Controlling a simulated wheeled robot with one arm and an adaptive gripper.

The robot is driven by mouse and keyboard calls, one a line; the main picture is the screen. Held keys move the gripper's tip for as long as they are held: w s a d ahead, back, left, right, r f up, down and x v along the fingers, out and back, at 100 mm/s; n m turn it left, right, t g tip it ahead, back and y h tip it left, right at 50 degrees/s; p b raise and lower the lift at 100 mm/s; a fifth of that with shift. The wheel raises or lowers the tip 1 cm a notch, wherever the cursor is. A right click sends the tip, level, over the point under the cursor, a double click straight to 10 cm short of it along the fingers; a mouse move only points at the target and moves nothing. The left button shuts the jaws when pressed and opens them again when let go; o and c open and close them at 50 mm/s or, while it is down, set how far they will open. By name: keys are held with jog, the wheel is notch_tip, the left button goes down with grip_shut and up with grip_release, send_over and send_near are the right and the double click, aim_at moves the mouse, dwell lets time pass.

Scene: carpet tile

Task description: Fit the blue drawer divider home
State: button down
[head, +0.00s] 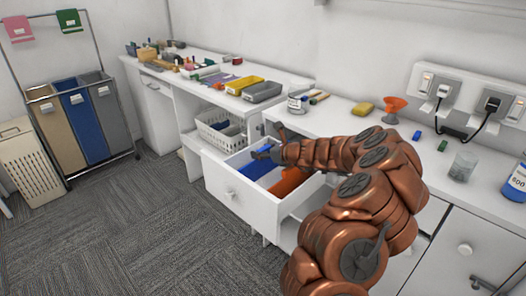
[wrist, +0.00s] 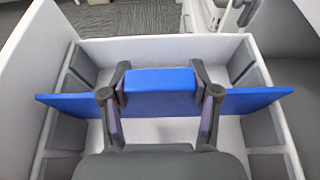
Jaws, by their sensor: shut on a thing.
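The blue drawer divider (wrist: 160,80) is a flat blue panel with a raised middle block. My gripper (wrist: 160,92) is shut on that block, with one finger at each side. The divider runs crosswise over the open white drawer (head: 228,182). In the wrist view its ends overlap the grey slotted side pieces (wrist: 66,138) and (wrist: 262,128), and seem to lie above them. Its line is slightly skewed, the right end a little farther forward. In the head view the divider (head: 264,168) shows blue below my gripper (head: 264,152). Its lower edge and the slot gaps beneath are hidden.
An orange piece (head: 290,183) shows in the drawer beside my arm. A white basket (head: 220,130) stands on the shelf to the left. The counter above holds a yellow sponge (head: 363,109), an orange funnel (head: 394,108) and a glass (head: 462,167). Carpet is clear in front.

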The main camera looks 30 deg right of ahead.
jog(key=shift+f, duration=0.3)
jog(key=shift+c, duration=1)
grip_release()
jog(key=v, duration=1.2)
